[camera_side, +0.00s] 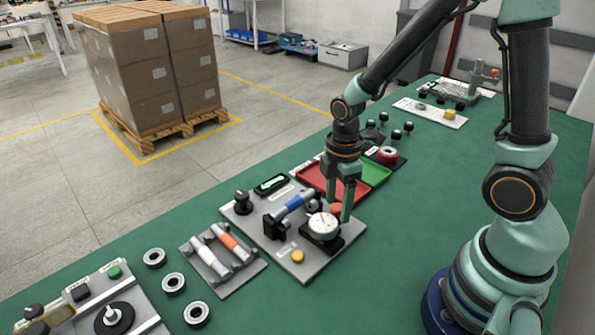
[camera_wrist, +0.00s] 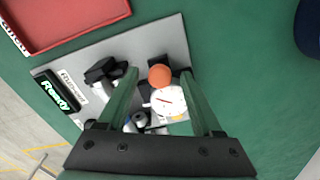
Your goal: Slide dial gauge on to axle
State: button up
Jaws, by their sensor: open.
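The dial gauge (camera_side: 322,224), with a round white face and a red needle, sits on a black base on the grey fixture plate (camera_side: 318,268). An orange knob (camera_wrist: 159,75) is beside its face. The axle (camera_side: 296,206), blue in the middle with silver ends, lies in black supports to the left of the gauge. In the wrist view the axle (camera_wrist: 139,118) is partly hidden behind my left finger. My gripper (camera_side: 337,207) points down over the gauge, open. In the wrist view my fingertips (camera_wrist: 160,76) are on either side of the orange knob; I cannot tell whether they touch it.
A display (camera_wrist: 58,94) reads "Ready" on the plate. A red tray (camera_side: 326,182) and a green tray (camera_side: 374,172) lie behind. A grey holder (camera_side: 222,262) with white and orange cylinders and several metal rings stand left. Green tabletop (camera_side: 420,225) is clear at right.

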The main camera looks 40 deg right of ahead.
jog(key=shift+c, duration=0.4)
grip_shut()
jog(key=shift+w, duration=0.1)
dwell(0.9)
